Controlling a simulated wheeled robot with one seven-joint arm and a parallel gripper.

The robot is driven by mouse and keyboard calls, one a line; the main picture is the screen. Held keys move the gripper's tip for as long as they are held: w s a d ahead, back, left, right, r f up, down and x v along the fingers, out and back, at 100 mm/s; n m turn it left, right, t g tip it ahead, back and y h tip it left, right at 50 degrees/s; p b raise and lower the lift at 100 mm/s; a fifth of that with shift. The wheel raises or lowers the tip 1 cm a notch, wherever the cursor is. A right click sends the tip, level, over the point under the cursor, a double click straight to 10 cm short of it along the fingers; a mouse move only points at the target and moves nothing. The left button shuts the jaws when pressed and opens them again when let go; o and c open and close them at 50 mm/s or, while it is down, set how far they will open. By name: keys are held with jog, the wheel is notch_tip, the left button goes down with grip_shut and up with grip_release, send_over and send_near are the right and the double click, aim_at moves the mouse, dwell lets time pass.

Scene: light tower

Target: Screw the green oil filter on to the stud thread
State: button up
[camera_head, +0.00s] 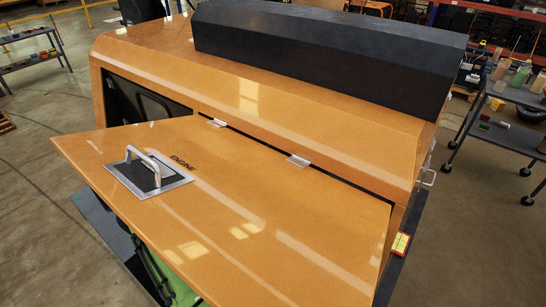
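The orange engine cover panel (270,235), marked "ENGINE", is swung up on its hinges and juts out from the light tower body (280,110). It hides most of the engine bay below it. A green part (172,280) shows under the panel's lower left edge, beside dark parts. I cannot tell whether it belongs to the engine or is the oil filter. No green oil filter can be clearly made out, and the stud thread is hidden. My gripper is not in view.
The panel carries a metal handle (147,164) on a dark plate. A black box section (330,52) tops the tower. A wheeled cart (515,136) with bottles and small items stands at right. A shelf (32,62) stands far left. Floor (45,200) at left is clear.

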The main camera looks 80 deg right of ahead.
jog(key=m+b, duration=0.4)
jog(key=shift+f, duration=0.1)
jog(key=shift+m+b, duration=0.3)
jog(key=shift+b, duration=0.3)
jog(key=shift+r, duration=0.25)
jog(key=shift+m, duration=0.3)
